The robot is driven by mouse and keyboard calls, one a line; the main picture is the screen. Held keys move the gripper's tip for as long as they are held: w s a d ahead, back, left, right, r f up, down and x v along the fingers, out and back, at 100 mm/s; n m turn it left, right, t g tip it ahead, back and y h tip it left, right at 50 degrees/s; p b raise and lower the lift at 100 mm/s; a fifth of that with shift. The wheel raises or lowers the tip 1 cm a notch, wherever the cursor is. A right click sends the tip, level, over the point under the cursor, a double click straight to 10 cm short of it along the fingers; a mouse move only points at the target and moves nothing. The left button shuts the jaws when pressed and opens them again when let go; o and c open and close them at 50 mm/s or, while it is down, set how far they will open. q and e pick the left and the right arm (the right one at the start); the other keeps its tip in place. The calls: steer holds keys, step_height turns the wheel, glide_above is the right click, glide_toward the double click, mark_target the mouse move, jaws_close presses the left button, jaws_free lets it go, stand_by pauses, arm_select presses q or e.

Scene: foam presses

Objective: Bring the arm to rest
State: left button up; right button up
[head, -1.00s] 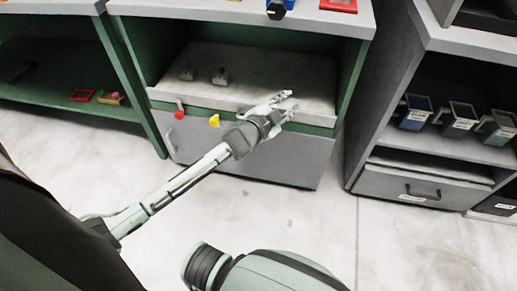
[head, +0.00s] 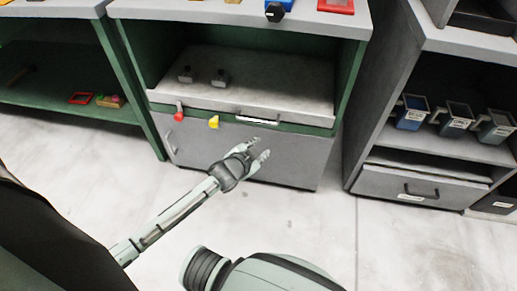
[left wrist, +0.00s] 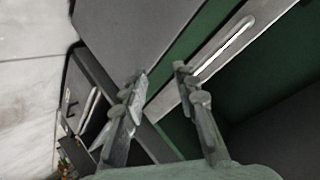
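My left gripper (head: 258,154) is in the middle of the head view, in front of the grey lower door of the green cabinet. Its two fingers are apart with nothing between them. In the left wrist view the same gripper (left wrist: 158,85) also shows spread, empty fingers, with the cabinet's green and grey fronts beyond. The left arm (head: 175,218) reaches up from the lower left over the pale floor. My right gripper does not show in either view.
The green cabinet (head: 345,85) has a grey shelf (head: 270,80) with two small fixtures, and red (head: 179,112) and yellow (head: 214,122) knobs on its front. The floor (head: 300,215) in front is clear.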

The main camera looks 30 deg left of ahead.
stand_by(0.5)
arm_select(q)
steer(key=s+a+f+n+g, duration=0.1)
steer(key=s+f+g, duration=0.2)
steer(key=s+f, duration=0.3)
steer(key=s+a+f+n+g, duration=0.1)
steer(key=s+f, duration=0.5)
steer(key=s, duration=0.7)
steer(key=s+a+f+n+g+y, duration=0.1)
steer(key=s+f+n+g, duration=0.2)
steer(key=s, duration=0.6)
step_height(320, 180, down, 3)
steer(key=shift+s+a+f+g, duration=0.1)
steer(key=shift+s+a+g, duration=0.1)
steer(key=shift+g, duration=0.8)
